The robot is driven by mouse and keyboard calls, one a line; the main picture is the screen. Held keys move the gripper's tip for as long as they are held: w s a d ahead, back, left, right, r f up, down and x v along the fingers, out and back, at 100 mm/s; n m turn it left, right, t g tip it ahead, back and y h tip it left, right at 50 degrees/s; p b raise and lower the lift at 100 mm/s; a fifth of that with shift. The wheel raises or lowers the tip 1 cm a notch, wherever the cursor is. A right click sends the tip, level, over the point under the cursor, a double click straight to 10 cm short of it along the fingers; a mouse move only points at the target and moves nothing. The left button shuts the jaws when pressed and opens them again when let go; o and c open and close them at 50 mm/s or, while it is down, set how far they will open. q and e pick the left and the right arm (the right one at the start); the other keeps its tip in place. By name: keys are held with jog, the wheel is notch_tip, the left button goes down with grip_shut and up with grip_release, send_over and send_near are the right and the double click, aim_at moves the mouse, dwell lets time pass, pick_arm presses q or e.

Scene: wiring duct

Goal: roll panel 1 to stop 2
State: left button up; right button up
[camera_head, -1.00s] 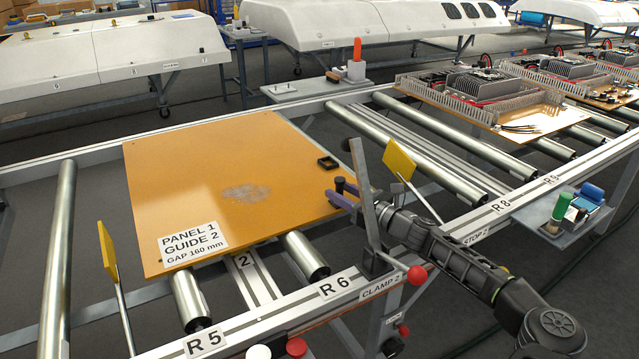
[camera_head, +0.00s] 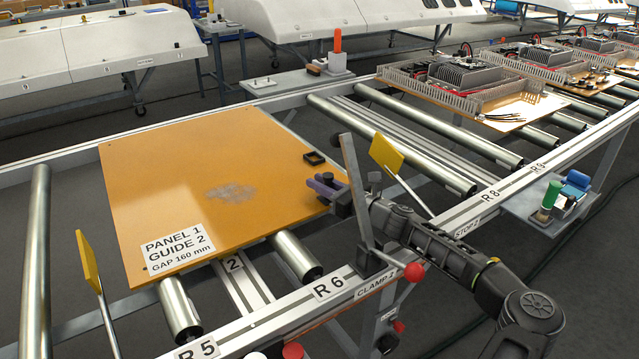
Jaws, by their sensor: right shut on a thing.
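Panel 1 (camera_head: 165,180), a flat orange board labelled "PANEL 1 GUIDE 2 GAP 160 mm", lies on the rollers around R 5 and R 6. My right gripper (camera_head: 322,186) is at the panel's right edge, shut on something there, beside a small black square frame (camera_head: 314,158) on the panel. The grip itself is small and partly hidden by its fingers. A yellow paddle (camera_head: 386,153) on a rod stands right of the panel, near the label STOP 2 (camera_head: 467,228), with a gap between it and the panel. My left gripper is not in view.
The clamp 2 lever (camera_head: 356,190) stands upright in front of my right arm. Another yellow paddle (camera_head: 88,262) stands left of the panel. Bare rollers (camera_head: 412,140) lie to the right, then boards with electronics (camera_head: 470,85). A side shelf holds a green bottle (camera_head: 547,200).

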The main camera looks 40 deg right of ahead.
grip_shut()
dwell(0.9)
